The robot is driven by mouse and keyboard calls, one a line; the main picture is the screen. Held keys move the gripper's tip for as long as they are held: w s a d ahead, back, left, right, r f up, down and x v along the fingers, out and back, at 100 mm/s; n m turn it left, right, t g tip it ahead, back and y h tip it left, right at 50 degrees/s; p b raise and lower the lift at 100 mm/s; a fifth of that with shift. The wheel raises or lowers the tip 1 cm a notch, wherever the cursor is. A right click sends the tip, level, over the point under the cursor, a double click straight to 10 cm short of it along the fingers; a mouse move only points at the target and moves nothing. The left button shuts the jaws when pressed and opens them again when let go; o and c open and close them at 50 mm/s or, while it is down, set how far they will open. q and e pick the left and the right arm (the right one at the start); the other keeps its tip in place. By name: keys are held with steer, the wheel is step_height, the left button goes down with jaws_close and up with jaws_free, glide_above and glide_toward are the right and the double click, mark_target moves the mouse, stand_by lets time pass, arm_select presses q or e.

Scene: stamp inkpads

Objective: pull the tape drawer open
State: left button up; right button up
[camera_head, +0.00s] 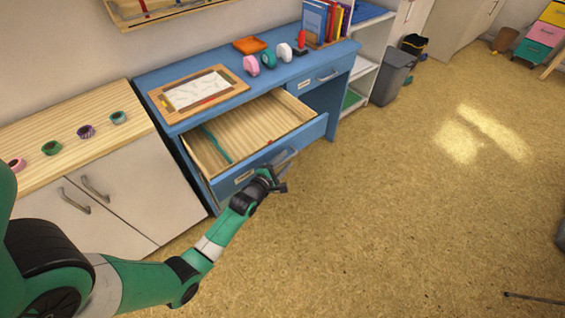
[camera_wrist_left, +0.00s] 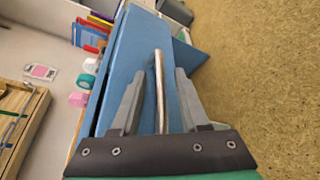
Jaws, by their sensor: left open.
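The blue drawer (camera_head: 300,139) with a pale wooden inside is pulled well out of the blue desk (camera_head: 330,62). A green strip-like item (camera_head: 215,145) lies in it. Its metal handle (camera_head: 287,157) is on the front panel. My left gripper (camera_head: 272,180) is at the drawer front, by the handle. In the left wrist view the handle (camera_wrist_left: 158,90) stands between the two spread fingers of the gripper (camera_wrist_left: 160,76). Whether a finger touches it I cannot tell. My right gripper is not in view.
A second, closed drawer (camera_head: 310,80) is at the desk's right. Tape rolls (camera_head: 268,58), a framed board (camera_head: 199,91) and books (camera_head: 316,20) stand on the desktop. A white cabinet (camera_head: 110,200) with several tape rolls on top is at left.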

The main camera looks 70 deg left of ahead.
arm_select(q)
steer(key=shift+s+d+r, duration=0.1)
steer(key=shift+s+d, duration=0.1)
steer(key=p+v, duration=0.4)
steer(key=v, duration=0.7)
steer(key=shift+p, duration=0.4)
